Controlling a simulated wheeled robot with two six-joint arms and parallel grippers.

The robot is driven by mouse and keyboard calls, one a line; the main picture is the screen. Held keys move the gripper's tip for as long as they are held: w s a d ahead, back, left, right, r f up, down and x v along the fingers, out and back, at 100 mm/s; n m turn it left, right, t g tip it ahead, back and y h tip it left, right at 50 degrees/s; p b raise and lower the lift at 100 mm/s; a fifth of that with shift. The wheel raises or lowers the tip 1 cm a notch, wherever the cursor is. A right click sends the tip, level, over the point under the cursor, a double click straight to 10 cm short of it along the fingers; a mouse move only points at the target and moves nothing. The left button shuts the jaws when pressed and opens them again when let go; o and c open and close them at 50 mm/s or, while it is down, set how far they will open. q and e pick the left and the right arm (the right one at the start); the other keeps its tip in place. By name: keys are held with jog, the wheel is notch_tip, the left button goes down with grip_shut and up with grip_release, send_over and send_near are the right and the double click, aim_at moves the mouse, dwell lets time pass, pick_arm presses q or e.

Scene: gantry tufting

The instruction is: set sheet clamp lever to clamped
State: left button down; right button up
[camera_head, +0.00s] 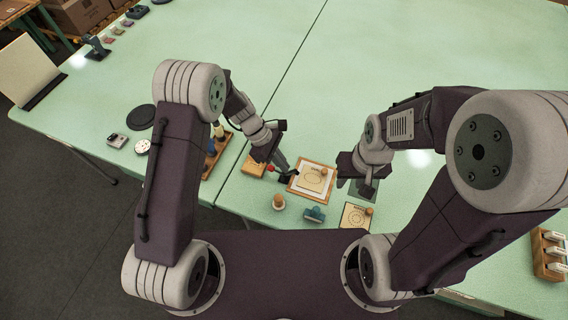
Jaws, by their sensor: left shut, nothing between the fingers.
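A wooden board (298,190) with a white sheet (313,178) on it lies near the table's front edge. At the board's left side is a small dark clamp with a red-tipped lever (271,169). My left gripper (283,166) is shut and empty, right at the lever and above the clamp. It partly hides the lever, so I cannot tell whether they touch or how the lever is set. My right gripper (362,182) is to the right of the board, pointing down, apart from it. Its fingers are too small and dark to read.
A wooden stamp (278,202), a teal block (314,214) and a small patterned card (355,216) lie in front of the board. A wooden rack (216,150) stands left of my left gripper, and another rack (548,256) at far right.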

aim_at(297, 171)
pick_arm(q)
jog(key=shift+s+d+f, duration=0.1)
jog(key=shift+d+f, duration=0.05)
jog(key=shift+d, duration=0.05)
jog(key=shift+d+r+y+p, duration=0.2)
jog(key=shift+y+p, duration=0.1)
jog(key=shift+p, duration=0.45)
jog(key=y+p, duration=0.1)
jog(key=p, duration=0.2)
jog(key=d+t+y+p, duration=0.1)
jog(key=p, duration=0.1)
jog(key=s+d+y+p, duration=0.1)
jog(key=p, duration=0.2)
jog(key=shift+r+t+y+p, duration=0.1)
jog(key=shift+t+y+p, duration=0.2)
jog(key=shift+p, duration=0.05)
jog(key=shift+s+d+f, duration=0.1)
jog(key=shift+d+f, duration=0.1)
jog(key=shift+f, duration=0.15)
jog(key=shift+d+f, duration=0.2)
jog(key=shift+f, duration=0.1)
jog(key=shift+s+d+f, duration=0.2)
jog(key=shift+d+f, duration=0.25)
jog(key=shift+f, duration=0.15)
jog(key=shift+s+d+f+b, duration=0.2)
jog(key=shift+d+f+b, duration=0.25)
jog(key=shift+b, duration=0.1)
